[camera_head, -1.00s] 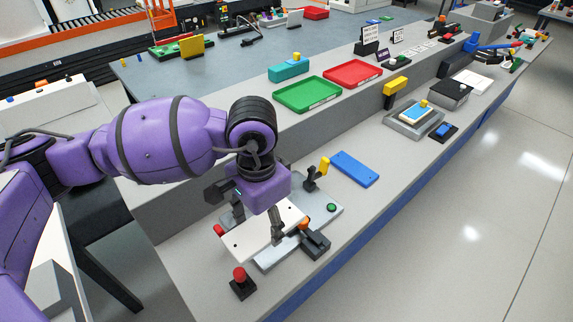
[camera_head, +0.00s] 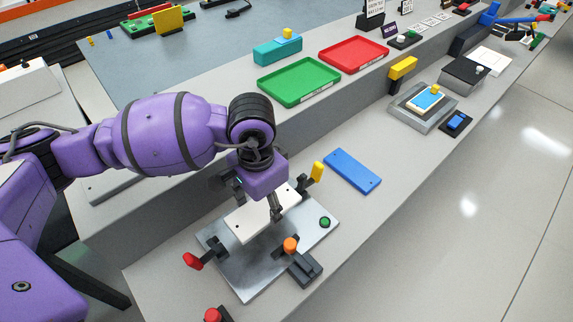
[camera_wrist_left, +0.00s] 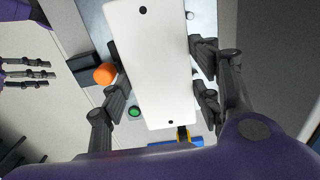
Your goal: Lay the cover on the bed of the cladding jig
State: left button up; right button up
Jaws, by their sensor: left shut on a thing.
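The cover is a white flat plate with small dark holes (camera_head: 250,222), held near level. My left gripper (camera_head: 277,203) is shut on it, fingers on its two long sides. In the left wrist view the cover (camera_wrist_left: 152,65) lies between the fingers (camera_wrist_left: 160,88). The cladding jig's grey metal bed (camera_head: 245,275) is below the cover, which hangs over its back part, seemingly above it; the exact gap is unclear. The jig has red (camera_head: 193,261), yellow (camera_head: 317,172) and orange (camera_head: 290,245) handled clamps. What looks like my right gripper (camera_wrist_left: 30,74) shows at the left wrist view's edge.
A green button (camera_head: 325,222) sits at the bed's right corner. A blue plate (camera_head: 352,170) lies on the bench behind it. A red button (camera_head: 213,315) stands in front. Green (camera_head: 300,82) and red (camera_head: 354,54) trays stand on the raised shelf.

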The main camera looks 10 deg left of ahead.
pick_arm(q)
jog(key=shift+f+b, duration=0.3)
notch_tip(320, 180, down, 2)
jog(key=shift+f+b, duration=0.1)
jog(key=shift+b, duration=0.6)
jog(key=shift+f+b, duration=1.05)
jog(key=shift+f, duration=0.35)
jog(key=shift+w, duration=0.1)
pick_arm(e)
jog(key=shift+g, duration=0.3)
jog(key=f, duration=0.4)
jog(key=shift+s+a+f, duration=0.15)
jog(key=shift+s+f, duration=0.1)
jog(key=shift+s, duration=0.15)
jog(key=shift+w+r, duration=0.15)
pick_arm(q)
jog(key=shift+f+b, duration=0.2)
jog(key=shift+b, duration=0.2)
pick_arm(e)
jog(key=shift+s+f, duration=0.5)
jog(key=shift+f, duration=0.15)
pick_arm(q)
jog(key=shift+f+b, duration=0.8)
jog(key=shift+f, duration=0.2)
pick_arm(e)
jog(key=shift+s+f, duration=0.3)
jog(key=shift+f, duration=0.2)
jog(key=shift+s+f, duration=0.3)
jog(key=shift+f, duration=0.2)
